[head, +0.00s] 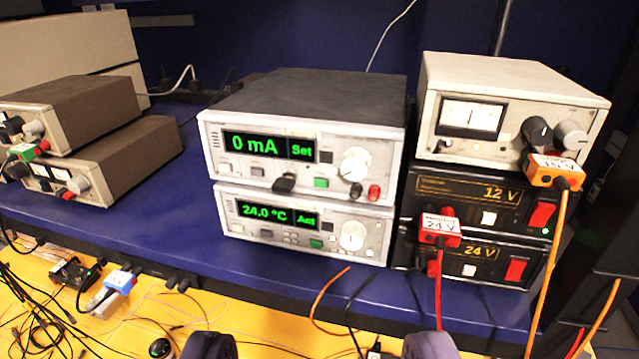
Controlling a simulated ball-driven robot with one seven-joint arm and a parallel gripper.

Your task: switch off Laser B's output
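Two stacked white-fronted units stand in the middle of the blue shelf. The upper unit (300,125) shows "0 mA" and "Set" on its green display (268,146). It has a white knob (355,165), a green button (320,183), a black plug (284,184) and a red terminal (374,192). The lower unit (300,244) shows "24.0 °C" and "Act", with a green button (316,243) and a white knob (352,236). I can read no "Laser B" label. My gripper (318,346) is open at the bottom edge, fingertips wide apart, empty and touching neither unit.
At right, a white meter unit (515,85) sits on black 12 V (470,203) and 24 V (470,258) supplies with red switches. Orange and red cables hang before them. Two brown boxes (115,160) stand left. A yellow surface (200,315) with loose cables lies below.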

